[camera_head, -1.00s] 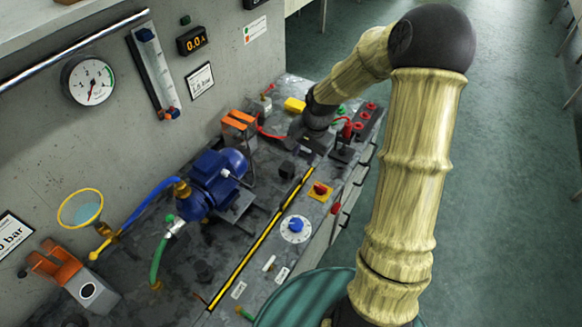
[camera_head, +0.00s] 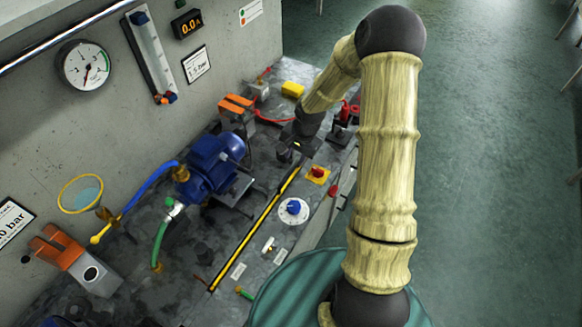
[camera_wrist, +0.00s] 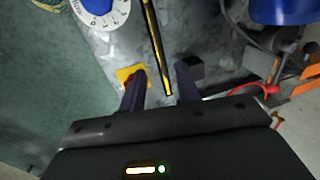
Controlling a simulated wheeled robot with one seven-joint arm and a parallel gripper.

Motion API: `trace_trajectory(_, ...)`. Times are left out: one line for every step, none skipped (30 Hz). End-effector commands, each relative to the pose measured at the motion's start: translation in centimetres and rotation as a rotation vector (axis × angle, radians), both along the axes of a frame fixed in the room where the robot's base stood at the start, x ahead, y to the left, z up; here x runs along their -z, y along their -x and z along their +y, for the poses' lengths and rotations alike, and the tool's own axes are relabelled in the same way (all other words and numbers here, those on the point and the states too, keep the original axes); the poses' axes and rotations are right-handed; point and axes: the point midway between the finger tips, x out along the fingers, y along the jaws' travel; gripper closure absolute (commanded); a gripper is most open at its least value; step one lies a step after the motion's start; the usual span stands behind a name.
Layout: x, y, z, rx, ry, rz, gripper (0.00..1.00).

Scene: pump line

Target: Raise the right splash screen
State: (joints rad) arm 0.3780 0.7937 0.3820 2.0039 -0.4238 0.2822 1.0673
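A yellow-and-black striped strip (camera_head: 255,229) runs along the bench top; in the wrist view the strip (camera_wrist: 154,45) ends between my fingers. I cannot tell whether this strip is the edge of the right splash screen, and I make out no raised clear panel. My gripper (camera_head: 291,153) is at the far end of the strip, partly hidden by the wrist. In the wrist view my gripper (camera_wrist: 159,77) is open, with one finger on each side of the strip's end. I see no clear contact, and the height gap cannot be judged.
A yellow switch plate (camera_head: 317,174) and a blue dial (camera_head: 293,208) sit right of the strip. A blue motor (camera_head: 211,163) stands left of it. A small black block (camera_wrist: 194,67) is close to one finger. Red connectors stand beyond my wrist.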

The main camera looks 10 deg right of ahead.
Motion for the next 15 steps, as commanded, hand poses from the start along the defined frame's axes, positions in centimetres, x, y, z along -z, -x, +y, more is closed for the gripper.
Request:
trace_trajectory(0.9, -0.1, 0.2, -0.002, -0.001, 0.003, 0.67)
trace_trajectory(1.4, -0.2, 0.3, -0.003, 0.000, 0.003, 0.67)
trace_trajectory(2.0, -0.3, 0.3, -0.001, -0.001, 0.002, 0.67)
trace_trajectory(2.5, -0.3, 0.4, -0.002, -0.001, 0.003, 0.67)
trace_trajectory(3.0, -0.4, 0.5, -0.002, 0.000, 0.003, 0.67)
trace_trajectory(3.6, -0.5, 0.6, -0.002, 0.000, 0.002, 0.67)
trace_trajectory(4.1, -0.6, 0.6, 0.000, -0.001, 0.002, 0.67)
trace_trajectory(4.6, -0.6, 0.7, 0.000, 0.000, 0.003, 0.67)
trace_trajectory(5.2, -0.7, 0.8, -0.002, 0.000, 0.002, 0.67)
trace_trajectory(5.6, -0.8, 0.9, -0.002, 0.000, 0.002, 0.67)
trace_trajectory(6.0, -0.8, 0.9, -0.001, -0.001, 0.002, 0.67)
trace_trajectory(6.5, -0.9, 1.0, 0.000, 0.000, 0.001, 0.67)
trace_trajectory(6.9, -1.0, 1.0, -0.001, 0.000, 0.001, 0.67)
trace_trajectory(7.2, -1.0, 1.1, -0.001, -0.001, 0.001, 0.67)
trace_trajectory(7.5, -1.1, 1.1, -0.001, 0.000, 0.000, 0.67)
